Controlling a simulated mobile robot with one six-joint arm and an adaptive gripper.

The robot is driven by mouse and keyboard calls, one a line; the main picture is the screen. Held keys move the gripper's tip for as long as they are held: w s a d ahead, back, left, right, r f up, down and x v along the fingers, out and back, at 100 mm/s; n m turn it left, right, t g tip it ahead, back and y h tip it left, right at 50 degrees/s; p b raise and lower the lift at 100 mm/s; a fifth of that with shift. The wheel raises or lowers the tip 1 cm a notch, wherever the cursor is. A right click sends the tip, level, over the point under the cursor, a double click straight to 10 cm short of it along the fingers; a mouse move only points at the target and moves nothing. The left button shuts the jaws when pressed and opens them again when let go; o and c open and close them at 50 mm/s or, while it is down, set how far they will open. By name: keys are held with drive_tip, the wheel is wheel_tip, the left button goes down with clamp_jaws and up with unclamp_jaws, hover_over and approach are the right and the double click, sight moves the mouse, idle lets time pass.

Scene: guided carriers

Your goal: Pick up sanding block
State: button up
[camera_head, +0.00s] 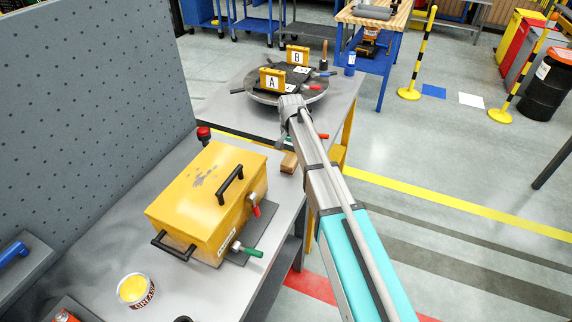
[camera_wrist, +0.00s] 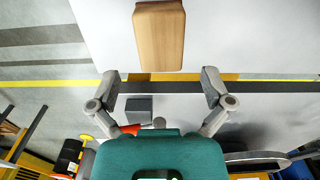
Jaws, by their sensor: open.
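A light-brown wooden block, which looks like the sanding block (camera_head: 289,163), lies on the grey bench near its right edge, beside my arm in the head view. In the wrist view the sanding block (camera_wrist: 160,37) is at the top centre, on the pale bench top. My gripper (camera_wrist: 160,86) is open, with its two fingers spread apart and nothing between them. The block lies beyond the fingertips in that view, centred between them and not touched. In the head view my gripper cannot be made out clearly.
A yellow metal box (camera_head: 205,200) with black handles stands left of the block. A red-topped knob (camera_head: 204,133) stands behind the box. A round turntable (camera_head: 260,96) with yellow A and B fixtures is further back. A grease tin (camera_head: 135,290) is in front.

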sight(290, 159)
drive_tip(key=shift+f+b, duration=2.1)
drive_tip(key=shift+f, duration=0.2)
drive_tip(key=c, duration=1.1)
drive_tip(key=shift+r, duration=0.2)
wheel_tip(290, 159, up, 3)
drive_tip(key=p, duration=0.3)
drive_tip(key=s+d+r+p, duration=0.3)
drive_tip(key=s+r+p, duration=0.6)
drive_tip(key=s, duration=0.4)
drive_tip(key=shift+s+d+r+p, duration=0.2)
drive_tip(key=shift+d+r+p, duration=0.2)
drive_tip(key=shift+p, duration=0.15)
